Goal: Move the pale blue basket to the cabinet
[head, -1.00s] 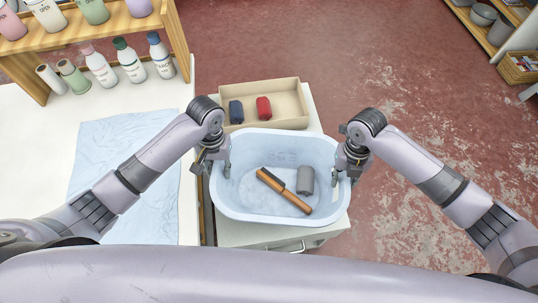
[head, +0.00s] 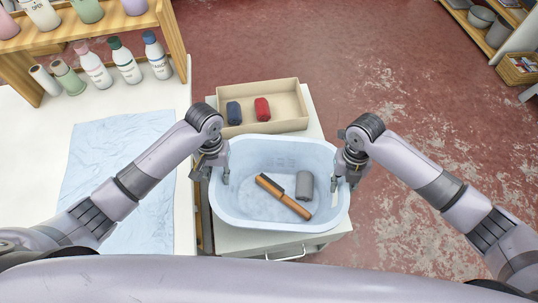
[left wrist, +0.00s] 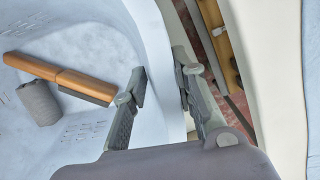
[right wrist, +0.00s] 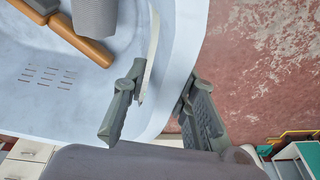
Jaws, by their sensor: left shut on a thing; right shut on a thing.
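The pale blue basket (head: 240,206) is an open tub, held roughly level between my arms. It holds a brush with an orange-brown handle (head: 296,208) and a grey roll (head: 305,185). My left gripper (head: 221,174) is shut on the basket's left rim. The left wrist view shows its fingers (left wrist: 162,78) on both sides of the wall. My right gripper (head: 343,180) is shut on the right rim, also seen in the right wrist view (right wrist: 163,80). The white cabinet (head: 240,240) is under the basket. I cannot tell whether they touch.
A beige tray (head: 286,123) with a dark blue and a red item stands on the cabinet behind the basket. A white table (head: 30,145) with a light blue cloth (head: 115,160) and bottles (head: 126,62) is close at left. Red floor (head: 440,130) is open at right.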

